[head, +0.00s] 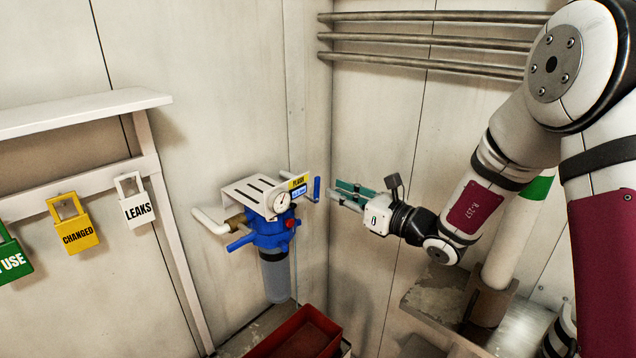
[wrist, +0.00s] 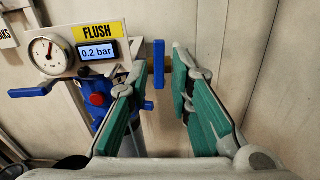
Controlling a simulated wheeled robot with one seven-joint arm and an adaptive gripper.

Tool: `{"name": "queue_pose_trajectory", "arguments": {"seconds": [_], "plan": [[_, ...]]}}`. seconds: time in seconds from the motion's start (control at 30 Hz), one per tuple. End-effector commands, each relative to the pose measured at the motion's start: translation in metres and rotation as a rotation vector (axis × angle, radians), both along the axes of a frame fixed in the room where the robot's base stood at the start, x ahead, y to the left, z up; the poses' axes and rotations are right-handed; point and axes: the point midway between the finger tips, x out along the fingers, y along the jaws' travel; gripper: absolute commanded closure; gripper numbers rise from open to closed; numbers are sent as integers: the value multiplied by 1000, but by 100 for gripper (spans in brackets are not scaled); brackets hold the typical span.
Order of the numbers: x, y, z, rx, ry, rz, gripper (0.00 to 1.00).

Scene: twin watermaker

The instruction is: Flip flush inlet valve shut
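The flush unit is a blue filter housing (head: 272,232) with a clear bowl, under a white bracket on the wall. A blue lever (head: 316,189) stands upright at its right side; it also shows upright in the wrist view (wrist: 158,64). A second blue lever (head: 240,243) points left, and shows near level in the wrist view (wrist: 33,90). No label shows which lever is the inlet valve. My gripper (head: 340,194) is just right of the upright lever. Its green-padded fingers are open, with the lever seen beyond the gap between them. I see no contact.
A yellow FLUSH label (wrist: 103,30), a round gauge (wrist: 50,51) and a 0.2 bar display (wrist: 97,51) sit by the levers. A red bin (head: 300,335) lies below. Pipes (head: 430,30) run along the right wall. Padlock-shaped tags (head: 137,205) hang at left.

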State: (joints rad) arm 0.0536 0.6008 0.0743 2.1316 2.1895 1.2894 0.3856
Motion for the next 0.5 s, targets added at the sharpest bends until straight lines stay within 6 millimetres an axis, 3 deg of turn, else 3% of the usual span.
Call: {"name": "queue_pose_trajectory", "arguments": {"seconds": [0.2, 0.5], "plan": [[24, 34, 1, 0, -2, 4, 80], [42, 54, 0, -1, 1, 0, 80]]}}
